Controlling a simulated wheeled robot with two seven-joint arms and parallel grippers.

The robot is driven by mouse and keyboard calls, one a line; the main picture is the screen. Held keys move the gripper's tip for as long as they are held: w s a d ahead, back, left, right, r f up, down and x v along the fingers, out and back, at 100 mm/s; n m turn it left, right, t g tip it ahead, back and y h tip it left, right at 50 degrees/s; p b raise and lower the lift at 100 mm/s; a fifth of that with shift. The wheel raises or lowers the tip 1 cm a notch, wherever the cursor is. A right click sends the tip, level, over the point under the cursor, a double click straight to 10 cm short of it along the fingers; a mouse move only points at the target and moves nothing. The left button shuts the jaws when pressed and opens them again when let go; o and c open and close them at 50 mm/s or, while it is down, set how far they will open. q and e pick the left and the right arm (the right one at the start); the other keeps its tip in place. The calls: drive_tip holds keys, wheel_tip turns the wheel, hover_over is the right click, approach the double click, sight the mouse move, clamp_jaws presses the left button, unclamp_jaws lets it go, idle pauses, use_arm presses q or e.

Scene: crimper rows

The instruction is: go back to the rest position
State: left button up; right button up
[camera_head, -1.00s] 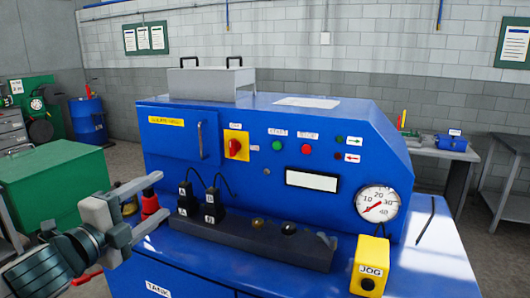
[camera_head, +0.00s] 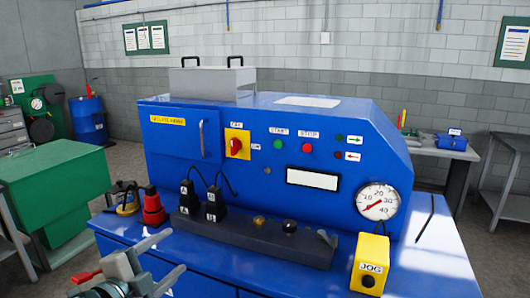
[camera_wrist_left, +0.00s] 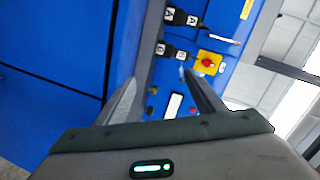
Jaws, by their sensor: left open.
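My left gripper (camera_head: 160,262) is at the lower left of the head view, in front of the blue machine's front edge. Its two fingers are apart with nothing between them. In the left wrist view the open fingers (camera_wrist_left: 160,95) point at the blue machine (camera_wrist_left: 60,45), with the black plugs A and B (camera_wrist_left: 178,32) beyond them. My right gripper is not in view.
The blue machine (camera_head: 400,150) fills the middle. A green cabinet (camera_head: 60,180) stands left.

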use_arm(q)
drive_tip(key=s+f+n+g+y, duration=0.1)
drive_tip(key=s+f+n+g, duration=0.2)
drive_tip(key=f, duration=0.4)
drive_tip(key=s+f+n+y, duration=0.1)
drive_tip(key=s+f+n, duration=0.2)
drive_tip(key=s+f, duration=0.4)
drive_tip(key=s+f+n+g+y, duration=0.1)
drive_tip(key=s+f+n+g, duration=0.15)
drive_tip(key=f, duration=0.55)
drive_tip(key=s+f+n+g+y, duration=0.1)
drive_tip(key=s+f+n+g, duration=0.1)
drive_tip(key=s+f, duration=0.45)
drive_tip(key=s+a+f+n+g, duration=0.1)
drive_tip(key=s+f+n+g, duration=0.15)
drive_tip(key=s, duration=0.65)
drive_tip(key=s+f+n+g+y, duration=0.1)
drive_tip(key=s+f+n, duration=0.1)
drive_tip(key=s+f, duration=0.4)
wheel_tip(320, 180, down, 27)
drive_tip(key=s+g, duration=0.2)
drive_tip(key=s+a+f+b, duration=0.1)
drive_tip(key=s+a+f, duration=0.2)
drive_tip(key=s+f, duration=1.5)
drive_tip(key=shift+f+g, duration=0.35)
drive_tip(key=shift+g, duration=0.05)
